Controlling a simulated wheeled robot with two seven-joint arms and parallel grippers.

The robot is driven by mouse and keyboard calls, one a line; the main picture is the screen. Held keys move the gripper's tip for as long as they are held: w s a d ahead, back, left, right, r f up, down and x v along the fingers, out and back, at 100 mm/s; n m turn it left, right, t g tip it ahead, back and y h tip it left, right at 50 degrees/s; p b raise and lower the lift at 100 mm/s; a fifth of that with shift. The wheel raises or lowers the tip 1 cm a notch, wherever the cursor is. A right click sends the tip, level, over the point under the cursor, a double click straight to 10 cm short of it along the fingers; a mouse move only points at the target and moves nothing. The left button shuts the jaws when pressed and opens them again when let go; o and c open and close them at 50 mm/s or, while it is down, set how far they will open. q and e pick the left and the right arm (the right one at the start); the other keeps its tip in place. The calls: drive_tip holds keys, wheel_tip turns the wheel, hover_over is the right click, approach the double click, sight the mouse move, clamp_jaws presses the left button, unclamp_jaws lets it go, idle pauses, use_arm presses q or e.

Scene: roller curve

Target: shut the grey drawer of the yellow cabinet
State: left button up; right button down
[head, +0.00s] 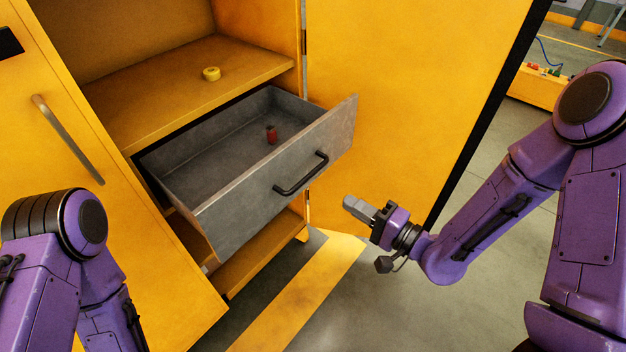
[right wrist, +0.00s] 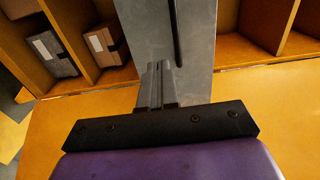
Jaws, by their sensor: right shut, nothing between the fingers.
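The grey drawer (head: 225,205) is pulled out of the yellow cabinet (head: 200,85). Its front has a black bar handle (head: 301,174), and a small red object (head: 271,134) lies inside. My right gripper (head: 350,203) is shut and empty, to the right of the handle and apart from it in the head view. In the right wrist view, the shut fingers (right wrist: 160,85) point toward the grey drawer front (right wrist: 160,30), with the dark handle (right wrist: 177,30) beyond the fingertips. My left arm shows at the lower left of the head view, but its gripper is out of view.
A yellow tape roll (head: 211,73) lies on the shelf above the drawer. An open yellow door (head: 400,80) stands right of the drawer, and another door (head: 90,200) with a metal handle stands left. In the right wrist view, boxes (right wrist: 104,45) sit in yellow compartments.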

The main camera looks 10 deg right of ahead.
drive_tip(key=p, duration=0.2)
approach(302, 174)
drive_tip(key=x, duration=0.5)
drive_tip(key=shift+w+a+r, duration=0.15)
drive_tip(key=shift+a, duration=0.05)
drive_tip(key=shift+w+a, duration=0.45)
drive_tip(key=shift+w, duration=0.15)
